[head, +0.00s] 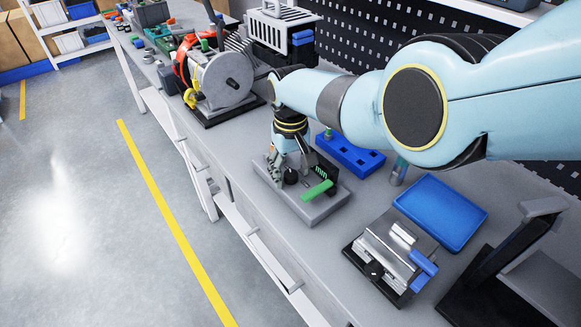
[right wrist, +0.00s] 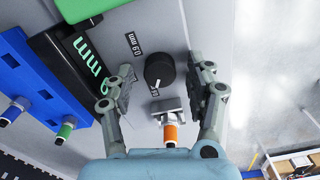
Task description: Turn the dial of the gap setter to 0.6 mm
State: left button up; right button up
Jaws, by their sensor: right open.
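The gap setter is a grey block (head: 322,208) on the bench with a black dial (head: 290,177), a green lever (head: 318,190) and a black display with green characters. In the right wrist view the round dial (right wrist: 160,70) has a white mark toward its lower edge. A label (right wrist: 134,44) by it seems to read 0.9 mm; another beside the dial is partly hidden. The display (right wrist: 85,55) shows "mm", its number not readable. My right gripper (right wrist: 162,82) is open, one finger on each side of the dial, with gaps visible. My left gripper is out of view.
A blue holder (head: 350,153) stands behind the gap setter. A blue tray (head: 440,210) and a metal fixture with a blue handle (head: 390,250) are to the right. A drum machine (head: 220,80) is at the left.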

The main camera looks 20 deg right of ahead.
aim_at(290, 173)
notch_tip(290, 173, up, 12)
dwell(0.6)
